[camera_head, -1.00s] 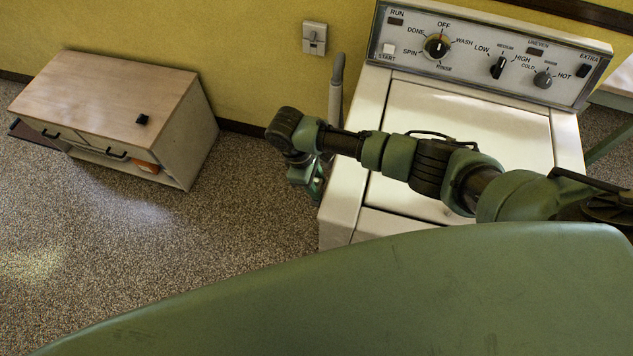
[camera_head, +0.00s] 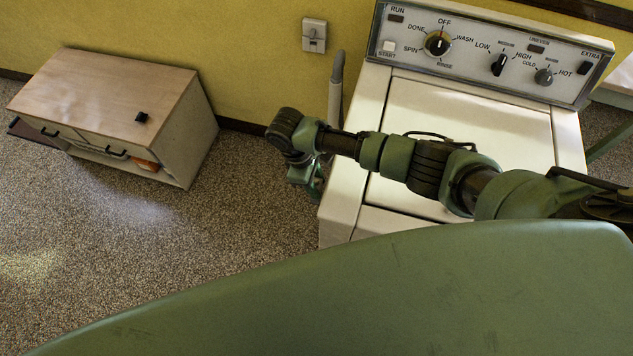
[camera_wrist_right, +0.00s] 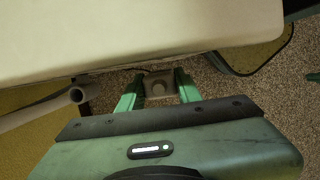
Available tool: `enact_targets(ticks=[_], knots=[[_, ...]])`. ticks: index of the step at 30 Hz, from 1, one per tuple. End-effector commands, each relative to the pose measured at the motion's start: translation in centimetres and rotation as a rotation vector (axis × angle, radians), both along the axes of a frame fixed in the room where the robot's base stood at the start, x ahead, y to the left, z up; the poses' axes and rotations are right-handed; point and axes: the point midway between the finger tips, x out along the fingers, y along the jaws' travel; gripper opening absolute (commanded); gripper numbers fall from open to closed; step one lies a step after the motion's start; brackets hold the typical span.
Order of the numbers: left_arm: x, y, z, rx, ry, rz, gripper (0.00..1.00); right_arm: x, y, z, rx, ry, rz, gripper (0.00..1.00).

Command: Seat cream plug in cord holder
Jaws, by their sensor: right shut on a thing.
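My right gripper (camera_wrist_right: 158,90) is low beside the washer's left side, its two green fingers closed on a pale, blocky piece with a round face, which I take to be the cream plug (camera_wrist_right: 158,84). In the head view the right gripper (camera_head: 305,174) is mostly hidden under my wrist, and the plug cannot be made out there. The cord holder cannot be clearly told apart in either view. The white washer (camera_head: 468,130) stands right of the gripper. My left gripper is not in view.
A wooden-topped cabinet (camera_head: 110,90) stands at left. Speckled floor (camera_head: 200,230) between is clear.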

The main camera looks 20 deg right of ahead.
Motion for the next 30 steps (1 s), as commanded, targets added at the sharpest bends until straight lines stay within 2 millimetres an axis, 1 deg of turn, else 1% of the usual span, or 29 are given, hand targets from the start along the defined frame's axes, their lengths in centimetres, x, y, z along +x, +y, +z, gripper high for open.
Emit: enact_targets(ticks=[30], knots=[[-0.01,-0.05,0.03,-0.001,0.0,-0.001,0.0,0.01,-0.01,-0.52,-0.001,-0.001,0.0,0.0]])
